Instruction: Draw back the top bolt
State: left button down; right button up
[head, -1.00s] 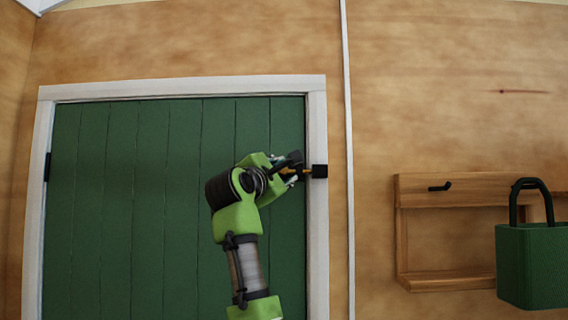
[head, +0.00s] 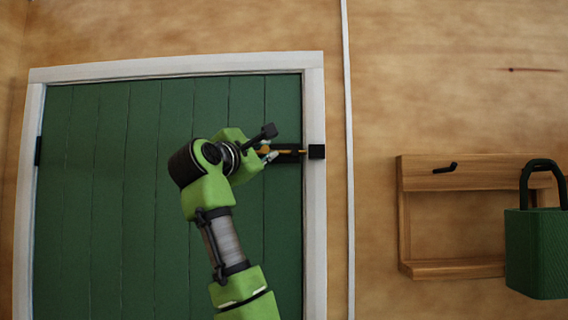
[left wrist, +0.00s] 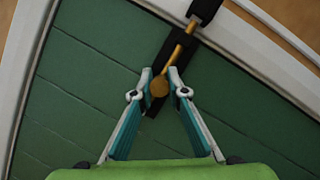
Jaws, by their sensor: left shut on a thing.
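The top bolt is a brass rod (left wrist: 176,45) on a black plate (head: 290,155), near the right edge of the green door (head: 85,190). A black keeper (head: 317,152) sits on the white frame beside it; it also shows at the top of the left wrist view (left wrist: 205,9). My left gripper (head: 268,152) is at the bolt's left end. In the left wrist view its fingertips (left wrist: 159,82) are shut on the bolt's round brass knob (left wrist: 158,88). The rod's far end is at the keeper's edge; I cannot tell whether it is still inside. My right gripper is out of view.
The white door frame (head: 314,230) runs around the door. A wooden rack (head: 415,180) with a black hook (head: 445,168) is on the plywood wall at the right. A green padlock-shaped thing (head: 535,250) is in front of it.

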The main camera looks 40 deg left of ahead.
pick_arm(q)
jog(key=shift+s+a, duration=0.25)
jog(key=shift+a, duration=0.15)
jog(key=shift+s+a, duration=0.45)
jog(key=shift+a, duration=0.3)
jog(key=c, duration=2)
grip_release()
jog(key=shift+d, duration=0.15)
jog(key=shift+o, duration=0.2)
jog(key=v, duration=1.2)
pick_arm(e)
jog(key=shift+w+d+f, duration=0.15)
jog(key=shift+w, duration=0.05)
